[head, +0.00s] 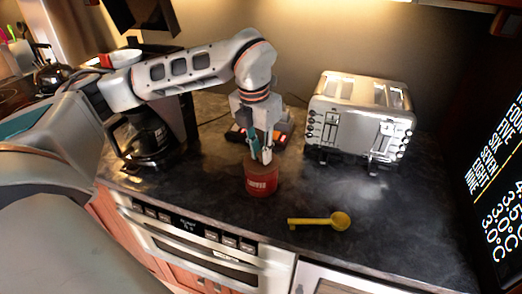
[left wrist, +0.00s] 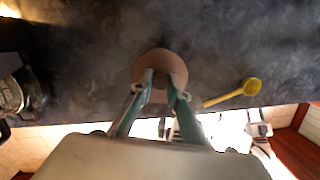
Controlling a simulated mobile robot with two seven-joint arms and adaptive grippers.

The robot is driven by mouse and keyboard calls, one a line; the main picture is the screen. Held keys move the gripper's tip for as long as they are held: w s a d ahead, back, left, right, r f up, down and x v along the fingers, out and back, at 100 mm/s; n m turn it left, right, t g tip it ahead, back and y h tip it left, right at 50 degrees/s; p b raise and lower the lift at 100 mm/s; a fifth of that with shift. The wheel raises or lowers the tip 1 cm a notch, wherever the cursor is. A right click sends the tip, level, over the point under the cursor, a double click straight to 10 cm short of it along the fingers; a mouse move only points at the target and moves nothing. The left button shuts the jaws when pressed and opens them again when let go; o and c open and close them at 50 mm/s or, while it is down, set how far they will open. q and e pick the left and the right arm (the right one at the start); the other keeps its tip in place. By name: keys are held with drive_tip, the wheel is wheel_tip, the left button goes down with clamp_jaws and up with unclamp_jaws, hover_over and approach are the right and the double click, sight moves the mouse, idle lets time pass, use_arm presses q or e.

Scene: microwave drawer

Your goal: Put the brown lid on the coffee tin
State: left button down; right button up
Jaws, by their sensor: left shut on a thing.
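The red coffee tin (head: 262,181) stands upright on the dark counter in the head view. My left gripper (head: 262,157) points down over it, its fingers at the tin's top. In the left wrist view the brown lid (left wrist: 160,63) is a round disc at the fingertips of my left gripper (left wrist: 160,88), which is shut on it. The lid covers the tin from above there. I cannot tell whether the lid is seated on the rim or just above it. My right gripper is not in view.
A yellow scoop (head: 322,221) lies on the counter (head: 215,200) right of the tin. A silver toaster (head: 360,120) stands at the back right. A coffee maker (head: 150,135) stands at the left. The counter's front edge is close to the tin.

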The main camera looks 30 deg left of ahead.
use_arm(q)
drive_tip(key=shift+f, duration=0.15)
idle(0.5)
drive_tip(key=c, duration=1.4)
unclamp_jaws()
drive_tip(key=shift+r+p, duration=1.15)
drive_tip(key=shift+r, duration=0.25)
drive_tip(key=shift+r+p, duration=0.35)
drive_tip(key=shift+r, duration=1.75)
